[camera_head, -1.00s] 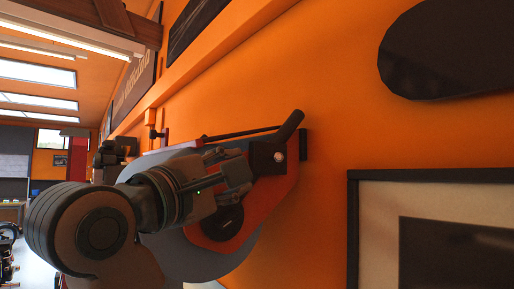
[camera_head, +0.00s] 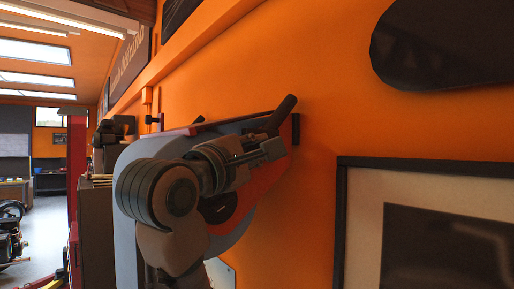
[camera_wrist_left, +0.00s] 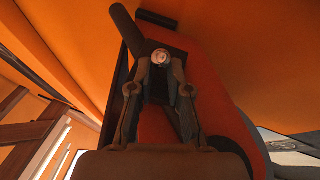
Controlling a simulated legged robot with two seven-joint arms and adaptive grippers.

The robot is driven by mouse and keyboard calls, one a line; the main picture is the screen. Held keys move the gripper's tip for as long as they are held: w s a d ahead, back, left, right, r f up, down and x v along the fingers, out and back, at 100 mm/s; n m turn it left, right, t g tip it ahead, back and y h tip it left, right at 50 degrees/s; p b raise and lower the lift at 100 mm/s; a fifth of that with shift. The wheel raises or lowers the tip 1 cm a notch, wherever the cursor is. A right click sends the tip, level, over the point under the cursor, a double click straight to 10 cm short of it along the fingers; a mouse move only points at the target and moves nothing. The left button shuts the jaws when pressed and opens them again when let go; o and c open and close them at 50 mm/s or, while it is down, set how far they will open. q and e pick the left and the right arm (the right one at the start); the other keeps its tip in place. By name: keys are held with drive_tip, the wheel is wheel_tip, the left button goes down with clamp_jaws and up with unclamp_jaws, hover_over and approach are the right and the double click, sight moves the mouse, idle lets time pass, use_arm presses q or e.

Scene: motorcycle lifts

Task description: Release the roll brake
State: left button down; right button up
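The roll brake is a wall-mounted unit with a red plate (camera_wrist_left: 203,77) and a dark lever (camera_head: 282,115). In the head view, the lever slants up and right. In the left wrist view, the lever (camera_wrist_left: 126,30) leans up and left from a pale round bolt (camera_wrist_left: 160,57). My left gripper (camera_head: 267,147) is in front of the red plate, just below the lever. In the left wrist view, my left gripper (camera_wrist_left: 161,67) has its fingers apart, one on each side just below the bolt. Contact with the lever cannot be told. My right gripper is not in view.
The orange wall (camera_head: 335,120) runs along the right side. A framed picture (camera_head: 343,225) hangs at lower right, with a black panel (camera_head: 440,50) above it. A red post (camera_head: 76,165) and open floor (camera_head: 45,240) are at left.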

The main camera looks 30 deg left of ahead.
use_arm(q)
drive_tip(key=shift+w+d+y, duration=0.2)
drive_tip(key=shift+d+y, duration=0.2)
drive_tip(key=shift+d, duration=0.25)
drive_tip(key=n+y, duration=0.2)
drive_tip(key=y, duration=0.1)
drive_tip(key=shift+w+d, duration=0.15)
drive_tip(key=shift+d, duration=0.25)
drive_tip(key=y, duration=0.1)
drive_tip(key=n+y, duration=0.1)
drive_tip(key=n+g+y, duration=0.1)
drive_tip(key=shift+w+d+r, duration=0.15)
drive_tip(key=shift+w+d, duration=0.15)
drive_tip(key=shift+w+d+n+g+y+p, duration=0.25)
drive_tip(key=shift+n+g+y, duration=0.7)
drive_tip(key=shift+y, duration=0.5)
drive_tip(key=shift+w+d+n+g+y+p, duration=0.1)
drive_tip(key=shift+w+n+g+y, duration=0.3)
drive_tip(key=shift+n+g+y, duration=0.75)
drive_tip(key=shift+w+d+n+g+y+p, duration=0.25)
drive_tip(key=shift+n+g+y, duration=0.45)
drive_tip(key=shift+y, duration=1)
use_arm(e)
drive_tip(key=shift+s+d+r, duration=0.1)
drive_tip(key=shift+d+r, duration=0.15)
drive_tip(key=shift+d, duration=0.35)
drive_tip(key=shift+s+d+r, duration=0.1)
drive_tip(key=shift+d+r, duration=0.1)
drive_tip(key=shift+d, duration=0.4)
